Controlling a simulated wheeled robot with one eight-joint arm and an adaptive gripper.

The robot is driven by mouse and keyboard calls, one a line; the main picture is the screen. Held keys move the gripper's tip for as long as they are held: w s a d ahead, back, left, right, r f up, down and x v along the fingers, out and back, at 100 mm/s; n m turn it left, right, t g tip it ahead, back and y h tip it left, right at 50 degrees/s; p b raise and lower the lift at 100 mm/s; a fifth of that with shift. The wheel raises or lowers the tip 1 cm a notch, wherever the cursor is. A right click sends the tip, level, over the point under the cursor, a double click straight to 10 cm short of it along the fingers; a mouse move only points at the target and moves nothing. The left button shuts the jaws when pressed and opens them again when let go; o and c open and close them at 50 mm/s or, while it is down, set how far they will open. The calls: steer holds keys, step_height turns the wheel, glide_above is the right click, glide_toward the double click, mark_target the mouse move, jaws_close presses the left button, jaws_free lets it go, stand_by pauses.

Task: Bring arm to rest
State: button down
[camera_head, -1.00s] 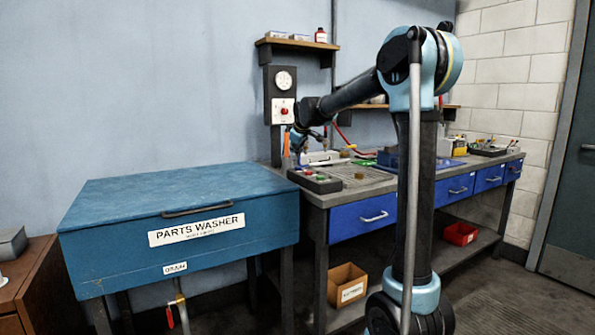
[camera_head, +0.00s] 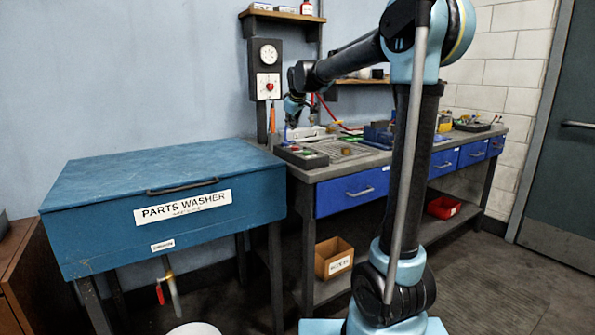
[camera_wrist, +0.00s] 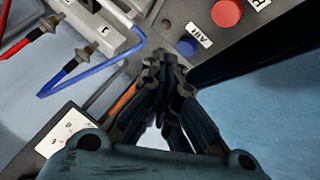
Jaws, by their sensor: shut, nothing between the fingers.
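My gripper (camera_head: 293,115) is at the end of my arm, which reaches left from its tall column across the workbench. It hangs in front of the wall panel area, above the bench's left end. In the wrist view its dark fingers (camera_wrist: 165,65) are together with nothing between them. Beyond the fingertips are a grey panel with a red button (camera_wrist: 227,13) and a blue button (camera_wrist: 186,47) beside an "AIR" label. I cannot tell whether the fingertips touch the panel.
The workbench (camera_head: 345,179) carries several items. A blue parts washer (camera_head: 160,190) stands left of it. A wall panel with a gauge (camera_head: 267,70) and shelves is behind. A cardboard box (camera_head: 333,258) and red bin (camera_head: 443,207) sit underneath. Floor at the right is open.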

steer(key=s+d+f+m, duration=0.1)
steer(key=s+d, duration=0.2)
steer(key=s+d+f+g, duration=0.1)
steer(key=s+d+f, duration=0.1)
steer(key=s+d, duration=0.1)
steer(key=s+d+f+m+h, duration=0.1)
steer(key=s+d, duration=0.3)
steer(key=s, duration=0.1)
steer(key=shift+s+f+m, duration=0.15)
steer(key=shift+s+m, duration=0.1)
steer(key=shift+m, duration=0.05)
steer(key=s+d+f+m+g, duration=0.1)
steer(key=s+d+f, duration=0.3)
steer(key=s+f, duration=0.4)
steer(key=s+d+f+m+g, duration=0.2)
steer(key=s+f, duration=0.6)
steer(key=s, duration=0.8)
steer(key=s+d+f+m+g+h, duration=0.1)
steer(key=s+d+f+m, duration=0.4)
steer(key=s, duration=0.8)
steer(key=d+f+g, duration=0.1)
steer(key=d+f, duration=0.2)
steer(key=f, duration=0.1)
